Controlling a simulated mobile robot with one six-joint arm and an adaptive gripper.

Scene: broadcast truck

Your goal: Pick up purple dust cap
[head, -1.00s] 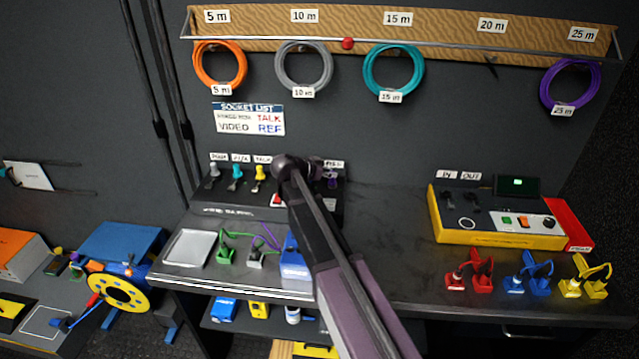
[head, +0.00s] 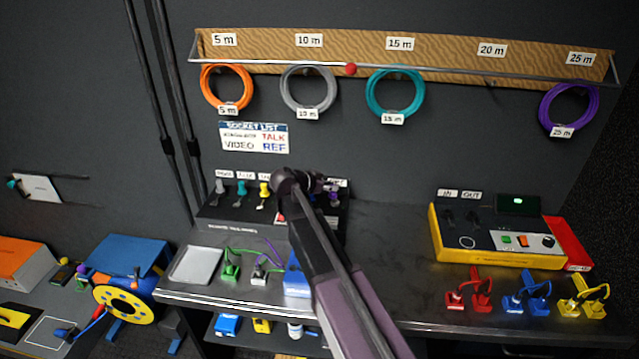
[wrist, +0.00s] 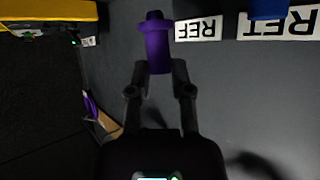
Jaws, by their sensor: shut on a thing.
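The purple dust cap (wrist: 158,45) stands out in the wrist view, with a wider collar and a dark end at the top of the picture. My gripper (wrist: 160,70) has one finger on each side of its near end and is shut on it. In the head view my gripper (head: 325,186) is at the right part of the black socket panel (head: 222,212), and my arm hides much of that area. I cannot tell whether the cap is still seated on a socket.
Grey, teal and yellow caps (head: 264,190) stand along the panel to the left. A blue box (head: 296,270) sits below my arm. A yellow-edged tester (head: 500,256) and red, blue and yellow connectors (head: 470,292) are at the right. The bench between is clear.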

